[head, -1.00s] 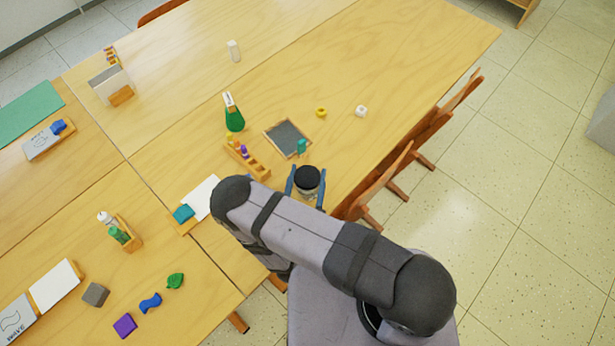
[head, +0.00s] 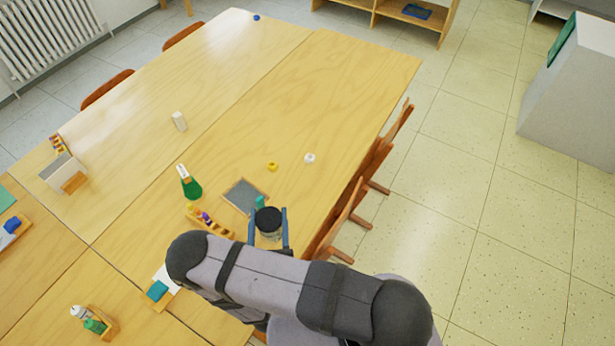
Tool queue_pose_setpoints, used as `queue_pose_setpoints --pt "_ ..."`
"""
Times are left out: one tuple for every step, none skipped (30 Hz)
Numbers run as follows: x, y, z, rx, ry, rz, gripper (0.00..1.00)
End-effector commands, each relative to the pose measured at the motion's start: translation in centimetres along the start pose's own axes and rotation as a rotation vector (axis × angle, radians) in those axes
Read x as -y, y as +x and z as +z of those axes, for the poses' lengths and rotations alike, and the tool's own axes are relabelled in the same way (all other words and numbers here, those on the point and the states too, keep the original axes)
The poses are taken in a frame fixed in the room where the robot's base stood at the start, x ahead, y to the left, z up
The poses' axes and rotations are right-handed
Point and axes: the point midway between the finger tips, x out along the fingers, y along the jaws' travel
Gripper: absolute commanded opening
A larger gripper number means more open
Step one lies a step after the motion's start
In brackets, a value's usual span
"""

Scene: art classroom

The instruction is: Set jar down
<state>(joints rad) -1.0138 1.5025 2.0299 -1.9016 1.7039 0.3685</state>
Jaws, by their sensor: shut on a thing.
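The jar (head: 268,222) has a dark lid and a clear body. My gripper (head: 268,230) has blue fingers, one on each side of the jar, and is shut on it. The jar is upright near the table's right edge, just below the small slate board. I cannot tell whether its base touches the wooden table (head: 330,110) or is held above it. My arm hides the table's near part.
The slate board (head: 245,196) with a teal piece (head: 260,202) lies close by. A wooden holder (head: 209,220) with small pegs and a green bottle (head: 190,184) stand left. Yellow (head: 272,166) and white (head: 309,158) rings lie beyond. Chairs (head: 350,215) line the right edge.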

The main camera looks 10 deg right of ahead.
Motion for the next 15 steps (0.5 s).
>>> queue_pose_setpoints --pt "0.3 0.2 -0.5 0.002 0.0 -0.011 0.11" --pt "0.6 0.4 -0.8 0.002 0.0 -0.019 0.11" --pt "1.0 0.6 -1.2 0.002 0.0 -0.031 0.11" --pt "1.4 0.8 -1.6 0.002 0.0 -0.042 0.11" --pt "1.8 1.1 -2.0 0.002 0.0 -0.056 0.11" --pt "2.3 1.5 -2.5 0.002 0.001 -0.075 0.11" --pt "2.8 1.9 -2.9 0.002 0.002 -0.093 0.11" --pt "3.3 2.3 -3.3 0.002 0.003 -0.111 0.11" --pt "4.0 2.8 -3.8 0.002 0.004 -0.138 0.11" --pt "4.6 3.3 -4.2 0.003 0.004 -0.16 0.11" --pt "5.1 3.8 -4.6 0.003 0.005 -0.182 0.11" --pt "5.9 4.5 -5.1 0.003 0.005 -0.214 0.11" --pt "6.6 5.0 -5.4 0.004 0.006 -0.238 0.11" --pt "7.2 5.5 -5.7 0.004 0.005 -0.263 0.11" --pt "8.2 6.2 -6.1 0.005 0.007 -0.297 0.11"
